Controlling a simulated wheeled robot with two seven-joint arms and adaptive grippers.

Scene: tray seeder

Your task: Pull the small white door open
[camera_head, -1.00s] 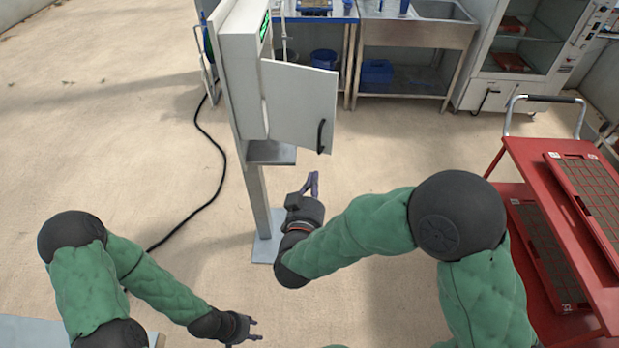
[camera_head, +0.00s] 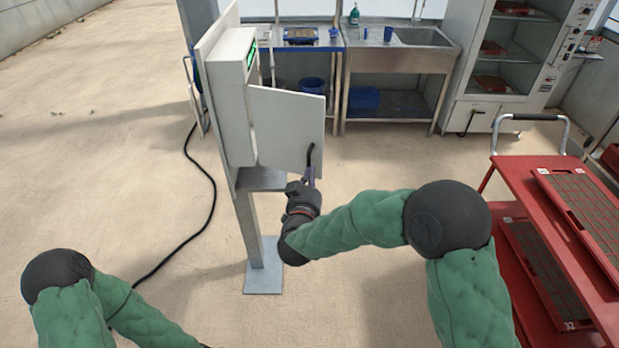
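The small white door (camera_head: 284,125) hangs on a white cabinet (camera_head: 229,95) on a grey post. It stands partly open, its free edge swung out to the right. A black curved handle (camera_head: 311,158) sits at its lower right. My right gripper (camera_head: 311,178) is raised at the lower end of the handle, its fingers overlapping it in the view. I cannot tell whether the fingers are closed on the handle. My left arm is at the lower left, and its gripper is out of the picture.
A red cart (camera_head: 545,165) with trays stands at the right. A steel sink table (camera_head: 400,60) and a glass-fronted cabinet (camera_head: 510,60) stand at the back. A black cable (camera_head: 213,200) runs over the floor to the left of the post (camera_head: 252,230).

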